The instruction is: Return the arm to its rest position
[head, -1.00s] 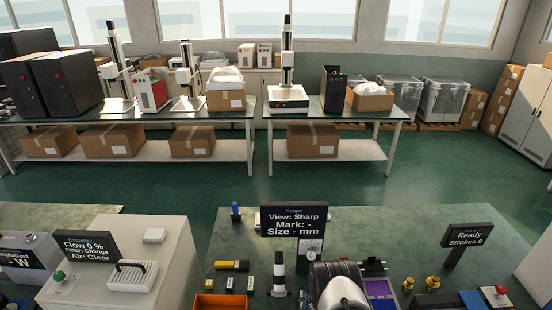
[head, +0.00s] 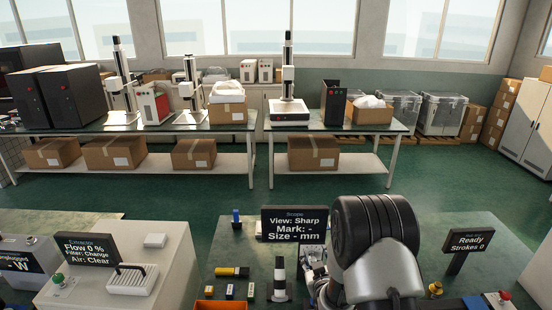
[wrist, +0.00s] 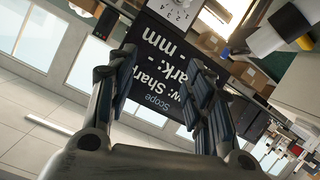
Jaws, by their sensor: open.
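My gripper (wrist: 162,68) shows in the wrist view with its dark fingers spread apart and nothing between them. Behind the fingers is the black Scope sign (wrist: 150,65), seen upside down and tilted. In the head view my arm (head: 375,235) stands raised above the right part of the near bench, and its black, rounded joint hides things behind it. The Scope sign (head: 294,223) is just left of the arm. The gripper itself cannot be made out clearly in the head view.
The near green bench (head: 230,255) carries a black-and-white post (head: 280,275), an orange tray (head: 222,305) and the Ready sign (head: 468,240). An extractor box (head: 150,265) stands to the left. Open floor (head: 330,192) lies between the benches.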

